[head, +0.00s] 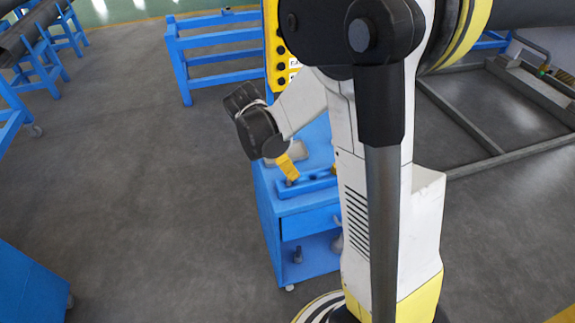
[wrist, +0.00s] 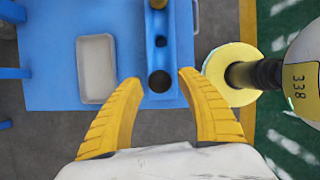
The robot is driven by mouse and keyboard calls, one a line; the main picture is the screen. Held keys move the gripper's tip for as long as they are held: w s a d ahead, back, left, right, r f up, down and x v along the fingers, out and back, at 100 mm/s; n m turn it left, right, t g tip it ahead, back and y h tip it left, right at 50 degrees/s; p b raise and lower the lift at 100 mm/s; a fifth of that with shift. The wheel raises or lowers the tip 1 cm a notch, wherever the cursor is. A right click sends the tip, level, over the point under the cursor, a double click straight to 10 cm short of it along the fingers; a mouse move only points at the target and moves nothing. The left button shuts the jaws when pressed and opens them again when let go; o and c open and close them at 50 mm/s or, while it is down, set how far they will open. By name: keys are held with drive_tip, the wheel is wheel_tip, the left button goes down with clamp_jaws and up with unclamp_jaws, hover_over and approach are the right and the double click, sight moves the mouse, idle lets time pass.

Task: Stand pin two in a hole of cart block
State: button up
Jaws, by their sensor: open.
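The cart block (wrist: 161,57) is a long blue bar on the blue cart top, with round dark holes along it. My gripper (wrist: 160,78) is open and empty above the block's near end. In the head view my gripper (head: 288,168) is over the cart, its fingers partly hidden.
A pale empty-looking tray (wrist: 97,69) lies left of the block. The blue cart (head: 312,219) has a lower shelf with grey parts (head: 298,255).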

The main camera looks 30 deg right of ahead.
drive_tip(key=v, duration=1.2)
